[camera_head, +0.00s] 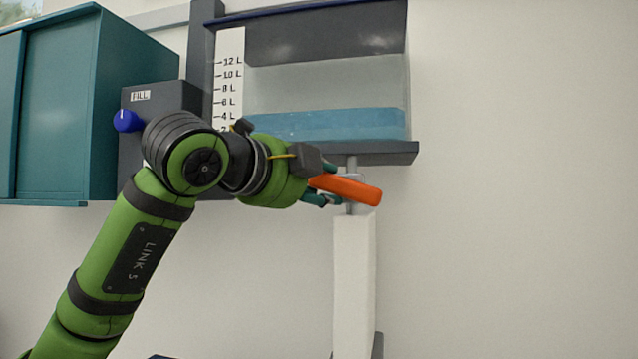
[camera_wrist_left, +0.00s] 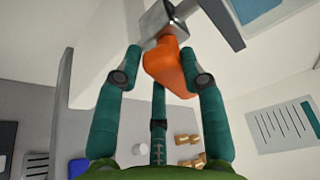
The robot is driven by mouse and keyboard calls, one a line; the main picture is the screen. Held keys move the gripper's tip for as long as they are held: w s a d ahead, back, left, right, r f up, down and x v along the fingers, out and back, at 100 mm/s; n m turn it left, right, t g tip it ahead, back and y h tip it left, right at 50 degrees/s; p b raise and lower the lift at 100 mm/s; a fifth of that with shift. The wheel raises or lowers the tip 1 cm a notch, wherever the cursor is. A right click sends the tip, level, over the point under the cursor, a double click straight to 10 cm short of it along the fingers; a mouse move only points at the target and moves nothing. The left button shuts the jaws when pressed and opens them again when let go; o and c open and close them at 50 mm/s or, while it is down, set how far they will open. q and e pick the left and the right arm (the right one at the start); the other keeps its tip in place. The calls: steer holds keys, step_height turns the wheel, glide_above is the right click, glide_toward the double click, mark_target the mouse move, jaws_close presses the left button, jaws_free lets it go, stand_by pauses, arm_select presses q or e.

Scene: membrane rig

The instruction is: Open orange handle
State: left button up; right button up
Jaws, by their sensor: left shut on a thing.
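The orange handle (camera_head: 347,189) sits on a grey valve stem below the water tank (camera_head: 325,124) in the head view. It points to the right and slightly down. My left gripper (camera_head: 326,187) is at its left end, with the teal fingers shut on it. In the left wrist view the orange handle (camera_wrist_left: 168,68) lies between the teal fingers of my left gripper (camera_wrist_left: 166,75). The far end of the handle meets a grey metal block. My right gripper is not in view.
A white vertical pipe (camera_head: 353,280) runs down below the handle. A dark box with a blue knob (camera_head: 126,121) and a FILL label stands left of the tank. A teal cabinet (camera_head: 75,105) hangs further left. The wall to the right is clear.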

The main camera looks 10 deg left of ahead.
arm_select(q)
steer(key=shift+d+r+m+g+y+p, duration=0.4)
steer(key=shift+m+y+p, duration=0.55)
steer(key=shift+m, duration=0.7)
steer(key=shift+d+r+m+g+y+p, duration=0.2)
steer(key=shift+d+r+m+y+p, duration=0.35)
steer(key=shift+m+y+p, duration=0.75)
steer(key=shift+d+r+m+g+y+p, duration=0.4)
steer(key=shift+r+m+y, duration=0.2)
steer(key=shift+m, duration=1.35)
steer(key=shift+f, duration=0.1)
steer(key=o, duration=1.2)
steer(key=shift+c, duration=0.2)
